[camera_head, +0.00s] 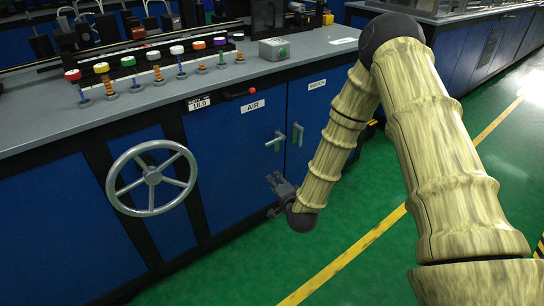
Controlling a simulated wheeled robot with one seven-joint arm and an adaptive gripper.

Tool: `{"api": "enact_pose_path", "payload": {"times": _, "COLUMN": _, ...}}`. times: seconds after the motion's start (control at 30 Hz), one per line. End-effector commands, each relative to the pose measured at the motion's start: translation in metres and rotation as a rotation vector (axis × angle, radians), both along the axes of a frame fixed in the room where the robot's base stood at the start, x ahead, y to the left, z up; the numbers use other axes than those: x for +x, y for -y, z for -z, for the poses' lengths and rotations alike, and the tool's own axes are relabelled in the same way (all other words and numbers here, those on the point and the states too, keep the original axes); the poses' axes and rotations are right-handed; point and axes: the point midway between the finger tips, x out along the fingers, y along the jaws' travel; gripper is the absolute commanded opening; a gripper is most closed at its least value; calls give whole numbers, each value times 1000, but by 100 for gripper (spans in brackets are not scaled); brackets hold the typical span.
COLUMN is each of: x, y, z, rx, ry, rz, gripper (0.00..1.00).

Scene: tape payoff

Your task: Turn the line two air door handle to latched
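The air door handle (275,140) is a small silver lever on the blue cabinet door under the white AIR label (253,106). It points left, roughly level, from its mount near the door's right edge. My gripper (271,195) is below the air door handle, low in front of the blue cabinet, and apart from the handle. Its dark fingers point left and look spread, with nothing between them. The fingers are small here and partly blend with the dark cabinet base. No line number is readable at this door.
Another silver handle (298,133), more upright, is on the neighbouring door at the right. A grey handwheel (152,178) stands out from the cabinet at left. Green floor (345,225) is open in front.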

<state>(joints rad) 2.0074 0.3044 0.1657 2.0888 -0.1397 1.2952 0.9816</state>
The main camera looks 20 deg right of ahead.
Motion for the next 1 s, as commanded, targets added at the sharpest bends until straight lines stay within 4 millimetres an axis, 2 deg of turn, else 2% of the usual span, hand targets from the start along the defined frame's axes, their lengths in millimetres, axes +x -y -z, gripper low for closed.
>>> {"api": "enact_pose_path", "payload": {"times": 0.03, "x": 16, "y": 6, "z": 4, "rx": 45, "ry": 55, "rz": 27, "gripper": 36}}
{"api": "enact_pose_path", "payload": {"times": 0.2, "x": 51, "y": 20, "z": -21, "rx": 179, "ry": 204, "rz": 85, "gripper": 36}}
{"api": "enact_pose_path", "payload": {"times": 0.43, "x": 70, "y": 30, "z": -43, "rx": 269, "ry": 301, "rz": 115, "gripper": 36}}
{"api": "enact_pose_path", "payload": {"times": 0.67, "x": 88, "y": 31, "z": -46, "rx": 277, "ry": 313, "rz": 116, "gripper": 36}}
{"api": "enact_pose_path", "payload": {"times": 1.0, "x": 143, "y": 34, "z": -45, "rx": 275, "ry": 313, "rz": 117, "gripper": 36}}
